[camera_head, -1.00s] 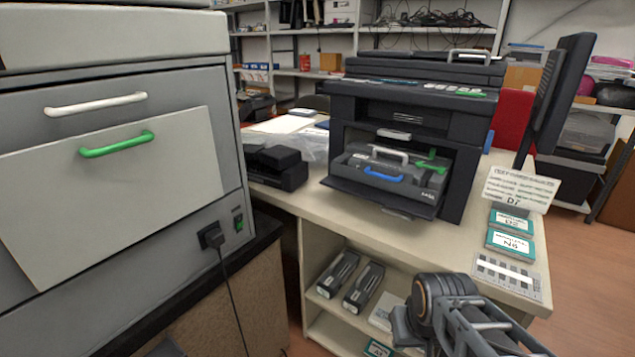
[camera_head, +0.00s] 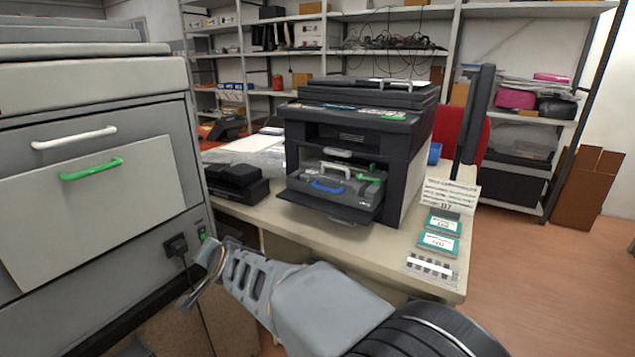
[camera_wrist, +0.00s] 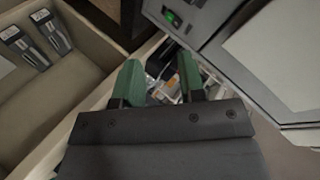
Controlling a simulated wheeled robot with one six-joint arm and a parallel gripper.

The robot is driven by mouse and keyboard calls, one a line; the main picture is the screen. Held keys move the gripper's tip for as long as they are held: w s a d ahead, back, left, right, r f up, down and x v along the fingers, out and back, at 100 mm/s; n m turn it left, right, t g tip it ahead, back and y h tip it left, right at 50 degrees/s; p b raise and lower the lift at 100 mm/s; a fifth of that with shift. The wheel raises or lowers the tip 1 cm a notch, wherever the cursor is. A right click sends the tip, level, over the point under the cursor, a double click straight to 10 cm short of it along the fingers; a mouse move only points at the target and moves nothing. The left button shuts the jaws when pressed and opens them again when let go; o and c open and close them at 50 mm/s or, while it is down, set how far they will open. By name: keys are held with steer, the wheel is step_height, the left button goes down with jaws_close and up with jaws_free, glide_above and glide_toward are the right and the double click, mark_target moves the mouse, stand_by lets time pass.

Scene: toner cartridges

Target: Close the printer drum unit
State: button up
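The dark printer (camera_head: 355,135) stands on the desk with its front flap (camera_head: 325,208) folded down. The grey drum unit (camera_head: 350,196) sits in the front opening and sticks out over the flap. It has a blue handle (camera_head: 327,186), a pale handle (camera_head: 336,169) and a green lever (camera_head: 366,174). My gripper (camera_wrist: 160,63) shows in the wrist view with its two green fingers apart and nothing clearly held between them. In the head view my arm reaches left, in front of the desk and away from the printer; the fingers cannot be made out there.
A large grey machine (camera_head: 85,130) with white and green handles fills the left, its plug and green switch (camera_wrist: 171,18) close by. Toner cartridges (camera_wrist: 28,42) lie on the desk's lower shelf.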

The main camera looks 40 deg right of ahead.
steer(key=w+d+r+m+h+p, duration=0.2)
steer(key=d+r+m+h, duration=0.45)
steer(key=d+m, duration=0.3)
steer(key=m+g+h+p, duration=0.2)
steer(key=m+g+h, duration=0.55)
steer(key=m, duration=0.35)
glide_toward(325, 189)
steer(key=shift+m+g, duration=0.35)
steer(key=shift+m, duration=0.1)
steer(key=b+x, duration=0.1)
steer(key=x, duration=0.7)
steer(key=shift+w+r+b, duration=0.1)
steer(key=shift+w+b, duration=0.05)
steer(key=shift+b, duration=0.25)
steer(key=shift+x, duration=0.9)
jaws_close()
